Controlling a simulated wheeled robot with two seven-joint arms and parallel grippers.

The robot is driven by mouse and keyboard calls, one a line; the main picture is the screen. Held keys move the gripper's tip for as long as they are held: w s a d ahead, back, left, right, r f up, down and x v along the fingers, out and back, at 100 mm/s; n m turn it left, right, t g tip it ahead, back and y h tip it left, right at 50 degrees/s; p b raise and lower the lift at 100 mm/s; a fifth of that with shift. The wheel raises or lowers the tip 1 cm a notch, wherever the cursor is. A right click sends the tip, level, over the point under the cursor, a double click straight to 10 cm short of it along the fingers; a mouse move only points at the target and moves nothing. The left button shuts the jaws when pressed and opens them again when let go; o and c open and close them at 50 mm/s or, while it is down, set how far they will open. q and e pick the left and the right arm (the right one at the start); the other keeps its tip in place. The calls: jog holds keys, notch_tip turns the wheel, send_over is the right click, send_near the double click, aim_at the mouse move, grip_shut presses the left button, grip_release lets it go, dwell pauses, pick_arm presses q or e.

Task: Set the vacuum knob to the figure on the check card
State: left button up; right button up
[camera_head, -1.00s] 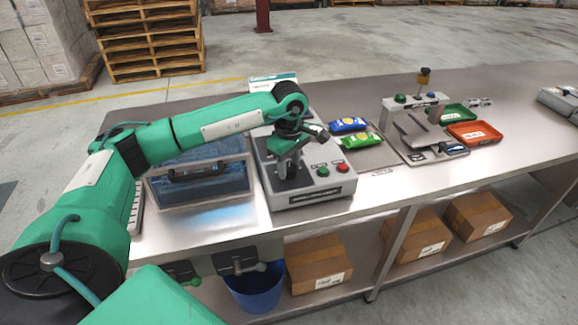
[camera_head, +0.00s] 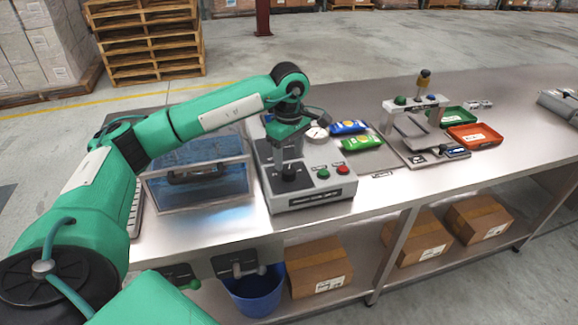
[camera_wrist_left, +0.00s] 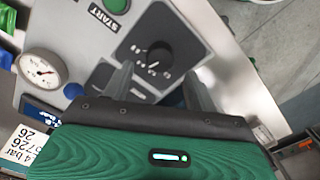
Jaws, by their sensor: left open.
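The black vacuum knob (camera_wrist_left: 158,56) sits on a dark dial plate in the left wrist view, ringed by small marks too fine to read. In the head view the knob (camera_head: 291,174) is on the front of the grey machine (camera_head: 312,200). My left gripper (camera_head: 290,157) is open and empty, pointing down just above the knob. In the wrist view its fingers (camera_wrist_left: 158,88) are spread, apart from the knob. A white printed card (camera_wrist_left: 20,146), partly cut off, shows "4 bar"; I cannot tell whether it is the check card.
A round gauge (camera_wrist_left: 40,70) and a green START button (camera_wrist_left: 115,4) sit near the knob. Green and red buttons (camera_head: 343,170) are on the machine's front. A clear-lidded blue chamber (camera_head: 200,180) stands left.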

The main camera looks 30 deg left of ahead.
aim_at(289, 170)
pick_arm(q)
notch_tip(289, 170, up, 9)
jog(key=shift+r+b, duration=0.15)
jog(key=shift+b, duration=0.3)
pick_arm(e)
jog(key=shift+w, duration=0.9)
